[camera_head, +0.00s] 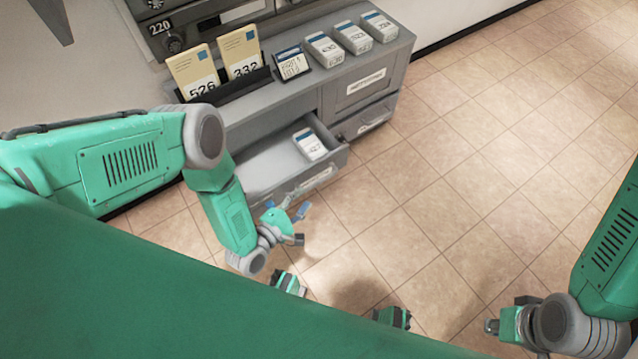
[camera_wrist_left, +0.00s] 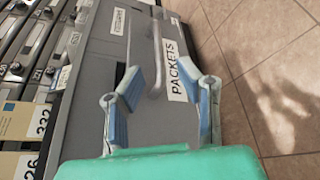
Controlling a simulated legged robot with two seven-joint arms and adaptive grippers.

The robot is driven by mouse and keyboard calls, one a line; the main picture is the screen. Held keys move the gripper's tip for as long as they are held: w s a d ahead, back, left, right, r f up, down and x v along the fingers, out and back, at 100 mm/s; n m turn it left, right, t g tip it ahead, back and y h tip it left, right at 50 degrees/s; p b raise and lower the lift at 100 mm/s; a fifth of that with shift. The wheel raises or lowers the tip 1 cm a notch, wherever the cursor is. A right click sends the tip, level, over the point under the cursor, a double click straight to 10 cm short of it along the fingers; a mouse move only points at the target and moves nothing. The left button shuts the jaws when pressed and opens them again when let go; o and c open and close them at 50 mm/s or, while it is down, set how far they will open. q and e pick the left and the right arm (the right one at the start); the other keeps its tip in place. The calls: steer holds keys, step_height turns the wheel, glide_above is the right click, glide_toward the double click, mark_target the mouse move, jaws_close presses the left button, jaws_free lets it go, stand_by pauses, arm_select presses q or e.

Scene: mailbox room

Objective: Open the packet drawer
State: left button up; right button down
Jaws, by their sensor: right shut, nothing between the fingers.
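The packet drawer (camera_head: 262,172) of the grey cabinet is pulled out in the head view, with one white and blue packet (camera_head: 310,145) inside. Its front, with a "PACKETS" label (camera_wrist_left: 180,72) and a metal handle (camera_wrist_left: 156,62), shows in the left wrist view. My left gripper (camera_head: 288,214) is just in front of the drawer's front. In the left wrist view its blue fingers (camera_wrist_left: 168,88) are spread apart, with the handle in the gap between them; I see no grip on it. My right gripper (camera_head: 491,327) is shut and empty at lower right, far from the drawer.
Beside the drawer are a closed door (camera_head: 362,85) and a lower closed drawer (camera_head: 365,120). The tiled floor (camera_head: 480,160) to the right is clear.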

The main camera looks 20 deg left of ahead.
mark_target(319, 181)
arm_select(q)
steer(key=b+x, duration=0.2)
steer(key=x, duration=0.5)
steer(key=shift+w+a+f, duration=0.1)
steer(key=shift+w, duration=0.1)
steer(key=shift+w+d, duration=0.25)
steer(key=shift+w, duration=0.15)
jaws_close()
